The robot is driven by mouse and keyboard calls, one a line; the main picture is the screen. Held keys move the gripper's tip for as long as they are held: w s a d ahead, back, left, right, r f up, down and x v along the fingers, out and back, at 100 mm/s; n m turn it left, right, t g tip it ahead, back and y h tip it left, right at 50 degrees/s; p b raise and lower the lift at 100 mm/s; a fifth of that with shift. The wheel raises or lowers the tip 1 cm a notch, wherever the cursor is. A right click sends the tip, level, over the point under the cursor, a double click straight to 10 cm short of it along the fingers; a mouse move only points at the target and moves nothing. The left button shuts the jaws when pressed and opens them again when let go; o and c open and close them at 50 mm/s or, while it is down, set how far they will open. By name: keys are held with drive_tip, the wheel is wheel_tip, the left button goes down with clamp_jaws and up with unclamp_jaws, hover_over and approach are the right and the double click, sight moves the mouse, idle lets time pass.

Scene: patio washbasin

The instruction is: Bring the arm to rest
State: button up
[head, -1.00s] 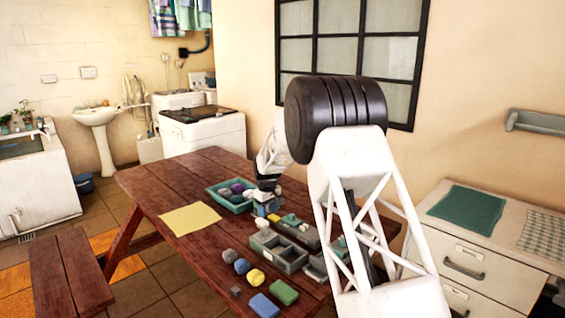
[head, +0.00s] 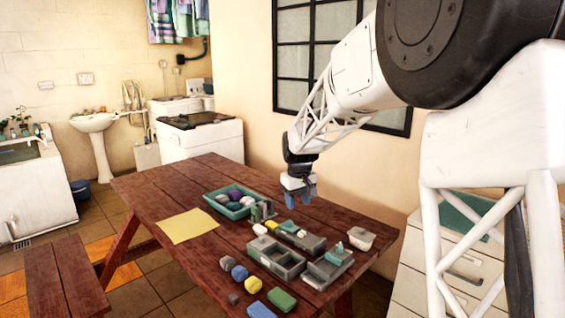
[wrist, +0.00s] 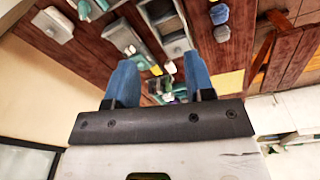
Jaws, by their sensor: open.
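My gripper (head: 301,194) is raised above the far right side of the wooden table (head: 185,181). Its two blue fingers also show in the wrist view (wrist: 163,84), spread apart with nothing held between them. Several of the table's objects appear beyond the fingers in the wrist view, well apart from them. My arm reaches in from the right of the head view.
A teal tray (head: 216,207) holds several round items. Grey divided boxes (head: 276,263) stand near the middle, with a small white container (head: 361,238) to their right. Loose blocks and balls lie at the near edge. A yellow sheet (head: 188,225) lies left. A wall and window stand behind.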

drive_tip(key=s+d+r+m, duration=0.15)
drive_tip(key=s+d, duration=0.25)
drive_tip(key=s, duration=0.8)
drive_tip(key=s+d+r+m+t, duration=0.1)
drive_tip(key=s+d+r, duration=0.25)
drive_tip(key=s, duration=0.85)
drive_tip(key=s+d+r+m, duration=0.15)
drive_tip(key=s+d, duration=0.25)
drive_tip(key=s, duration=0.7)
drive_tip(key=s+d+f+m, duration=0.2)
drive_tip(key=s+f, duration=0.2)
drive_tip(key=s, duration=0.9)
drive_tip(key=shift+s+t, duration=0.25)
drive_tip(key=shift+t, duration=0.05)
